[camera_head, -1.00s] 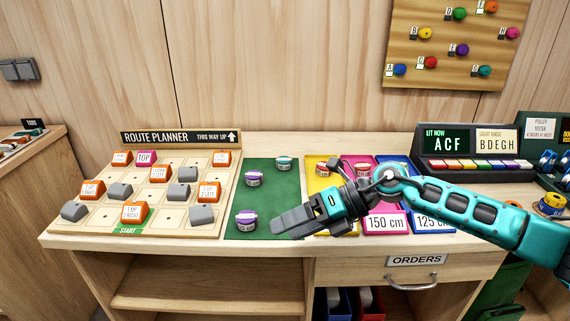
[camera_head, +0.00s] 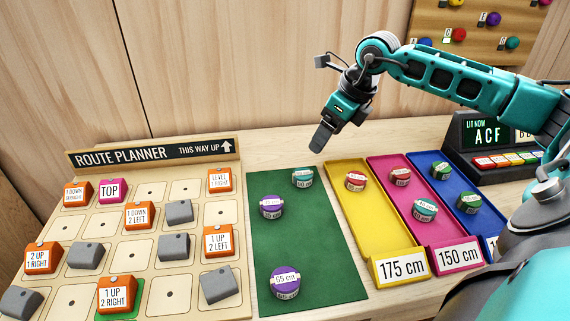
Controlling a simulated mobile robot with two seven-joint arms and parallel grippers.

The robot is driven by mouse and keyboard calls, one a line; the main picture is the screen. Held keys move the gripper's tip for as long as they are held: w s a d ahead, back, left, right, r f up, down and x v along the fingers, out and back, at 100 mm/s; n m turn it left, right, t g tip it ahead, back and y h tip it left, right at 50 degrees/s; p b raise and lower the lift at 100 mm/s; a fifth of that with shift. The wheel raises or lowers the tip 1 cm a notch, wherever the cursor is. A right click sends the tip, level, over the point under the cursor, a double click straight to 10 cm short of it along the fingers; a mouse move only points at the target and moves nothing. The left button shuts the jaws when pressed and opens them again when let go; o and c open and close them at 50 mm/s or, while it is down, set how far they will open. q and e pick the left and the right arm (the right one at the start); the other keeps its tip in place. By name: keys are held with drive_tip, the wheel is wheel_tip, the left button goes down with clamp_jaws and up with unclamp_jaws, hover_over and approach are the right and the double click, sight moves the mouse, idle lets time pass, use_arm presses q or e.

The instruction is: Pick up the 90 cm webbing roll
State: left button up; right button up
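On the green mat (camera_head: 310,245) lie a teal roll (camera_head: 303,177) at the back, a purple roll (camera_head: 271,206) left of it, and another purple roll (camera_head: 285,283) labelled 65 cm at the front. The teal roll's small label seems to end in 0 cm; I cannot read for sure which roll is 90 cm. My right gripper (camera_head: 321,138) points down and left, behind and above the teal roll, apart from it. Its fingers overlap from this angle, so its opening is hidden. My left gripper is out of view.
Yellow (camera_head: 369,232), pink (camera_head: 443,239) and blue (camera_head: 487,227) trays right of the mat hold rolls; two labels read 175 cm and 150 cm. The route planner board (camera_head: 118,274) with blocks stands left. A lit display (camera_head: 487,134) stands behind right.

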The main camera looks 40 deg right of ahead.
hover_over(303, 173)
drive_tip(key=s+d, duration=0.1)
drive_tip(key=s, duration=0.1)
drive_tip(key=f, duration=0.7)
drive_tip(key=shift+d, duration=0.2)
drive_tip(key=x, duration=0.4)
drive_tip(key=shift+s+a+f, duration=0.15)
drive_tip(key=shift+a, duration=0.15)
drive_tip(key=shift+f, duration=0.5)
drive_tip(key=c, duration=1.1)
